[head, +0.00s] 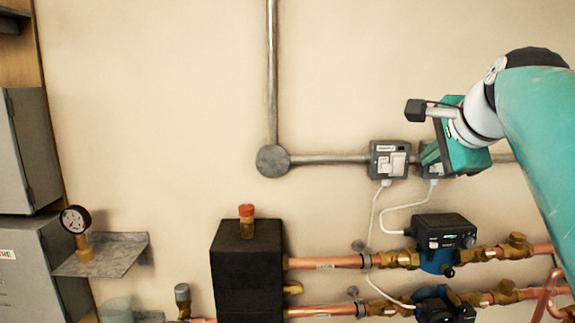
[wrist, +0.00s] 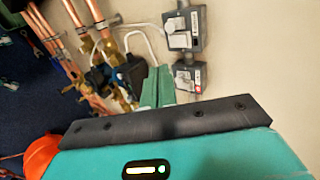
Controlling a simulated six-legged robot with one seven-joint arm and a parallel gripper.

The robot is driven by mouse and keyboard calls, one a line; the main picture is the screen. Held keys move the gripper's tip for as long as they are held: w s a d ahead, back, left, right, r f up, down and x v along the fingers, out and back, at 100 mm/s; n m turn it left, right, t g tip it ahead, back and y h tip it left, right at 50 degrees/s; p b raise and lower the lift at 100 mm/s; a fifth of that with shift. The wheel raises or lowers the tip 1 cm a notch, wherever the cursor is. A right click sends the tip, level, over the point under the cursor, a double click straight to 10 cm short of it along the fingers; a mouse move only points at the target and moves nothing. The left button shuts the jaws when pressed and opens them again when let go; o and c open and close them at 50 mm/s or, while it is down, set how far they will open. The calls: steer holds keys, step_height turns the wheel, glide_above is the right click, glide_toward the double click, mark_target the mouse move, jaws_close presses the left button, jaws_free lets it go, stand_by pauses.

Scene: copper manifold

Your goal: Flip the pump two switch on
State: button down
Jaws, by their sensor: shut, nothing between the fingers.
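Two grey switch boxes sit on the wall conduit. The left box (head: 389,159) shows a white rocker and a label too small to read; it is the upper box (wrist: 184,28) in the wrist view. The right box (head: 438,172) is partly hidden behind my gripper (head: 430,156); it is the lower box (wrist: 188,78) in the wrist view, with a pale switch and a red mark. I cannot read which is pump two or tell the switch positions. My gripper's green fingers (wrist: 157,88) are shut and empty, close beside the right box; contact cannot be told.
White cables run down from the boxes to two pumps, an upper one (head: 440,235) and a lower one (head: 440,304), on copper pipes (head: 325,263). A black block (head: 247,270) stands left of them. A gauge (head: 75,219) is on a shelf at far left.

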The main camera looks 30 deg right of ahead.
glide_toward(395, 174)
step_height(395, 174, down, 3)
steer(key=w, duration=0.1)
steer(key=shift+w+d+f, duration=0.2)
steer(key=shift+w+d, duration=0.25)
steer(key=shift+w, duration=0.15)
steer(key=shift+w+d+f, duration=0.2)
steer(key=shift+w+d, duration=0.3)
steer(key=shift+w, duration=0.05)
steer(key=shift+w+d, duration=0.35)
steer(key=shift+w, duration=0.25)
steer(key=shift+w+d+f, duration=0.1)
steer(key=shift+w, duration=0.05)
